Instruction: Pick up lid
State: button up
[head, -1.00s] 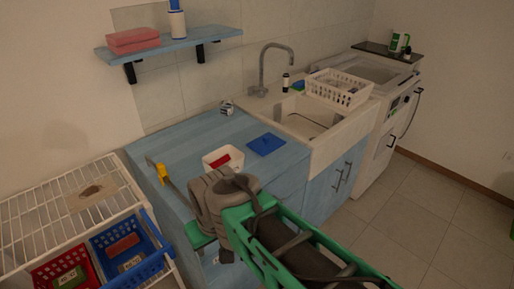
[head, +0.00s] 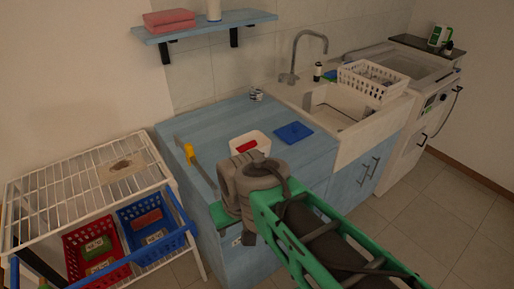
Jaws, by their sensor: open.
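A flat blue square piece (head: 293,132), which looks like the lid, lies on the blue countertop (head: 205,128) near the sink. A white open container (head: 250,146) with something red in it stands to its left. My green and grey arm reaches in from the lower right, and its grey joint shows just in front of the container and covers part of the counter's front edge. My gripper's fingertips cannot be made out; the arm hides what lies behind and below it. The arm is apart from the blue piece in the picture.
A yellow object (head: 190,153) sits at the counter's left edge. A white wire rack (head: 75,180) holds a red basket (head: 97,250) and a blue basket (head: 152,222). A white dish basket (head: 372,83) stands by the sink (head: 335,115). A shelf (head: 205,27) hangs above. The counter's back left is clear.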

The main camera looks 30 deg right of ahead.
aim_at(293, 133)
jog(key=u, duration=3.15)
jog(key=k, duration=1.4)
jog(key=z, duration=1.3)
jog(key=i, duration=0.5)
jog(key=z, duration=0.1)
